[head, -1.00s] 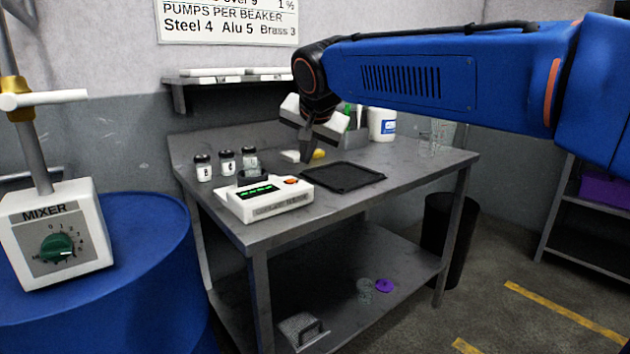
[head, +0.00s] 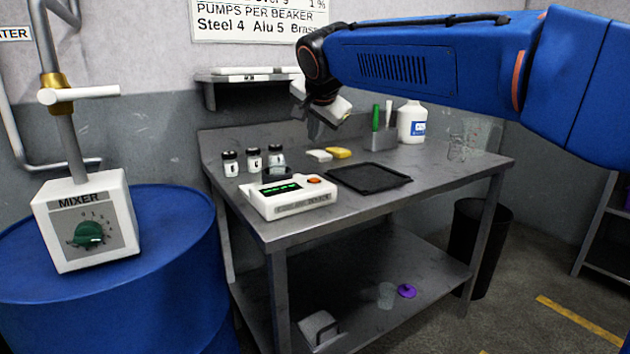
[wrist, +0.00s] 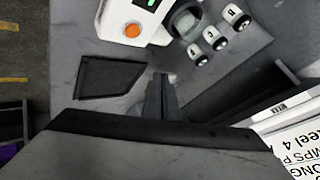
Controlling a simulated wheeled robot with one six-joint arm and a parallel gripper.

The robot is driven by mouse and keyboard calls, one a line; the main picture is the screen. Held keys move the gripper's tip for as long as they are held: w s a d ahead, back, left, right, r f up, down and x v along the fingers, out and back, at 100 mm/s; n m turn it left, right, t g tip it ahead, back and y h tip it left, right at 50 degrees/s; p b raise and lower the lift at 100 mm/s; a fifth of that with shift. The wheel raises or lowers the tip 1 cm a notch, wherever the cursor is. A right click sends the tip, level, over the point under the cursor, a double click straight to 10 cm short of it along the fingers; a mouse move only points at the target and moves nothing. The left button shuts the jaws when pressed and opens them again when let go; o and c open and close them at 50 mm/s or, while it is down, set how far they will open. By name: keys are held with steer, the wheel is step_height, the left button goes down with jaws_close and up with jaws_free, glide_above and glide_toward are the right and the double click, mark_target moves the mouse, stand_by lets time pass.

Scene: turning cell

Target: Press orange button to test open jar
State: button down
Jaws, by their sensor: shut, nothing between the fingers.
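The white tester (head: 290,200) stands at the table's front left, with a lit green display and an orange button (head: 314,180) on top. In the wrist view the orange button (wrist: 132,30) is at upper left, uncovered. The tester's dark round well (wrist: 185,20) is beside the display; a pale, glassy shape shows inside, but I cannot tell clearly whether it is an open jar. My gripper (head: 320,128) is shut and empty above the table's back part. In the wrist view its fingers (wrist: 162,85) point toward the tester, apart from the button.
Several dark-lidded jars (head: 254,160) stand behind the tester. A black tray (head: 369,178) lies to its right. A sponge (head: 338,152), a tool holder (head: 380,140) and a white bottle (head: 411,122) stand at the back. The mixer (head: 86,222) on a blue drum is left.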

mark_target(315, 181)
steer(key=shift+f, duration=4.2)
steer(key=shift+f, duration=0.2)
steer(key=shift+f, duration=0.25)
steer(key=shift+f, duration=0.35)
steer(key=shift+r, duration=0.8)
steer(key=shift+r, duration=2.5)
